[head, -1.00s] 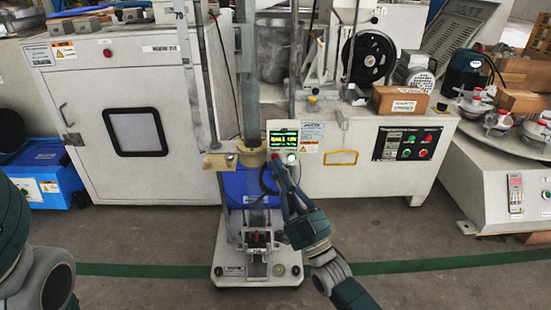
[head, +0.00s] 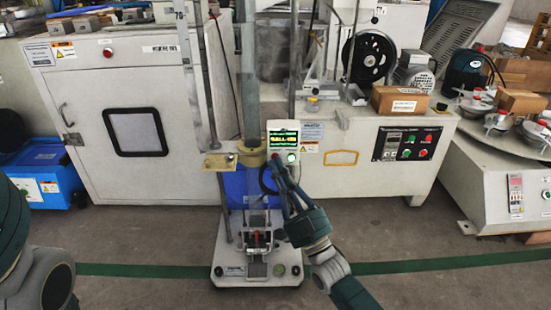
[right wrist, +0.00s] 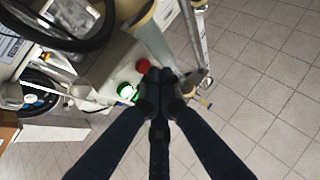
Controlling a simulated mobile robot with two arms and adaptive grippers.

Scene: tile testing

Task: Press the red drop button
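The red button (right wrist: 142,65) shows in the right wrist view just left of my right fingertips, beside a lit green button (right wrist: 125,90). In the head view the red button (head: 275,156) is a small dot on the lower front of the white control box (head: 283,128), partly covered by my fingertips. My right gripper (head: 278,164) reaches up to it from below right. In the right wrist view my right gripper (right wrist: 160,76) has its fingers together, holding nothing. The tips are very close to the button; I cannot tell whether they touch. My left gripper is out of view.
The control box has a lit green display (head: 283,140). A clear vertical tube (head: 250,100) with a tan collar (head: 252,154) stands left of it. A wheeled base (head: 257,272) sits below. A white cabinet (head: 85,160) is at left. The floor in front is clear.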

